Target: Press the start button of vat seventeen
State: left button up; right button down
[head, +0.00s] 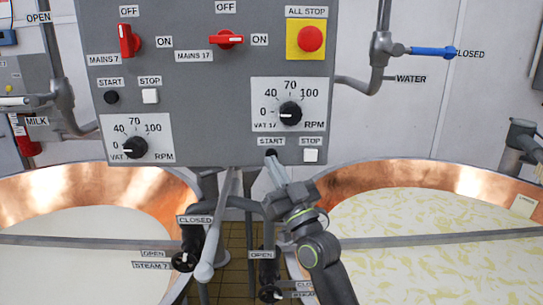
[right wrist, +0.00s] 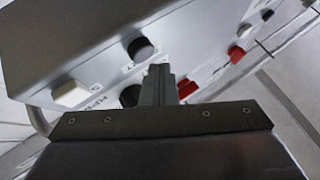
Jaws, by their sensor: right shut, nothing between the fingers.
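The grey control panel (head: 210,85) fills the upper middle of the head view. Vat seventeen's dark start button (head: 270,153) is at its lower edge, under a START label and partly covered by my right fingertips. The white stop button (head: 311,156) is to its right. My right gripper (head: 273,160) is shut and empty, its tips at the start button; contact cannot be told. In the right wrist view the shut fingers (right wrist: 158,80) point towards the panel, with the black start button (right wrist: 140,49) just beyond them and the white stop button (right wrist: 70,94) left. My left gripper is out of view.
Vat seventeen's speed dial (head: 290,113) points near 0, and its red mains switch (head: 227,40) is turned towards ON. The red all-stop button (head: 310,39) is above. Vat seven's start button (head: 112,97) is at left. Copper vats (head: 370,182) and valve pipes lie below.

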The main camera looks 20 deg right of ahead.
jog(key=s, duration=0.2)
jog(key=s+a, duration=0.1)
jog(key=s, duration=0.1)
jog(key=shift+s+a, duration=0.2)
jog(key=shift+s, duration=0.2)
dwell(0.6)
